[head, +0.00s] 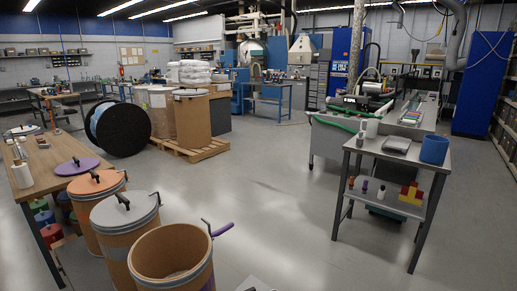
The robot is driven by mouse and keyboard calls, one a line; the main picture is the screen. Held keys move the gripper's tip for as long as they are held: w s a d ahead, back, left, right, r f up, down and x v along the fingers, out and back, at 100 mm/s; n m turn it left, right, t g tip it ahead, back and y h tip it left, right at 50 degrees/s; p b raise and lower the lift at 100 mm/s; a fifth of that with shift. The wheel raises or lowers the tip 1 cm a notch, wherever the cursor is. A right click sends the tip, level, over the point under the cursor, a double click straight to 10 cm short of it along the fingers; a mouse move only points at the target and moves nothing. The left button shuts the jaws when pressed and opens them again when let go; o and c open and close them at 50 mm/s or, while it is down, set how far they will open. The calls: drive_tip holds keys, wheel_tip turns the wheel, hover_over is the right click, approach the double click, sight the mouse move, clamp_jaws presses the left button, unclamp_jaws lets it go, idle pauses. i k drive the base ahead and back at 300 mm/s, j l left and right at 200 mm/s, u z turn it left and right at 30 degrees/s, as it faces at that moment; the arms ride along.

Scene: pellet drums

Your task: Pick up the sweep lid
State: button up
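A round purple lid (76,166) with a small dark handle lies flat on the wooden table (38,178) at the left. It may be the sweep lid; no label is readable. Two brown drums stand beside the table: one has an orange lid (97,184) and one has a grey lid (125,209), each with a black handle. The drum in front (168,262) is open at the top, with a purple lever (222,230) at its rim.
A white bottle (22,174) stands on the wooden table near the purple lid. A grey workbench (400,152) with a blue cup (434,149) stands at the right. Further drums on a pallet (190,150) stand behind. The middle floor is clear.

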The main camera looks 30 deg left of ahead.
sight(76, 166)
drive_tip(key=u, duration=2.25)
